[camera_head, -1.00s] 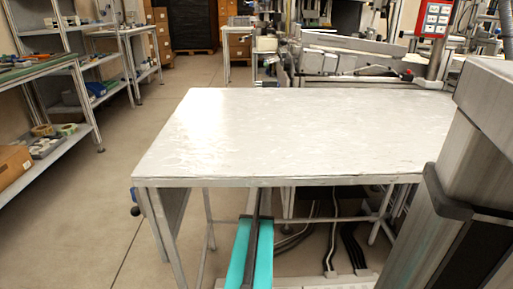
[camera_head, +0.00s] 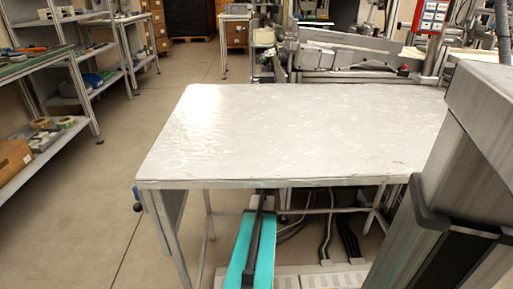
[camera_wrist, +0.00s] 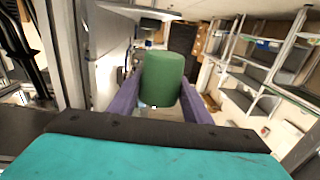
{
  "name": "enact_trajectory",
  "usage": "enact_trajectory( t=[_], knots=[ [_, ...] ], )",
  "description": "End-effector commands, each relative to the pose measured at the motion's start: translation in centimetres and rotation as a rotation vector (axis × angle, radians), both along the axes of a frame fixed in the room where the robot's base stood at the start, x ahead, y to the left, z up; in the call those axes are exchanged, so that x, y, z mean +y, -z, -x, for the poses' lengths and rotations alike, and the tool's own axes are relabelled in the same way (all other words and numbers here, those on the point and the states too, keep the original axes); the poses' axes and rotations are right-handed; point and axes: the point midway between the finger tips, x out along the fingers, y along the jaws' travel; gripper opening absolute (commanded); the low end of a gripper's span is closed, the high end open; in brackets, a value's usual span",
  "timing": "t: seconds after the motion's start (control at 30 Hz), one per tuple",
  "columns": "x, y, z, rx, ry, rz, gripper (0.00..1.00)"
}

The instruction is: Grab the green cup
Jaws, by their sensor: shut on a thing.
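The green cup (camera_wrist: 164,76) is between the two purple fingers of my gripper (camera_wrist: 159,88) in the wrist view. The fingers press on its left and right sides, and the gripper is shut on it. The cup looks plain and rounded. Its far side is hidden. In the head view neither the cup nor my fingers show; only a teal and black part of my arm shows below the table's front edge.
A bare light-grey table (camera_head: 290,135) stands ahead, its top clear. Shelves (camera_head: 45,150) with tape rolls and a cardboard box (camera_head: 14,165) stand at the left. Open floor (camera_head: 120,150) lies between. A machine (camera_head: 350,55) stands behind the table.

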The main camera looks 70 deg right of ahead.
Motion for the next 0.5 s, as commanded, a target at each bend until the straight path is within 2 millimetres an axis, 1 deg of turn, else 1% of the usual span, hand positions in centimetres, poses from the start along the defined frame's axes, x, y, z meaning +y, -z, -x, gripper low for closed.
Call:
enact_trajectory(
  t=[0.03, 0.2, 0.5],
  knots=[
    [0.7, -0.2, 0.3, 0.000, 0.000, -0.001, 0.23],
    [1.9, -0.2, 0.9, 0.000, 0.000, 0.000, 0.23],
    [2.5, -0.2, 1.2, 0.000, 0.000, 0.000, 0.23]
  ],
)
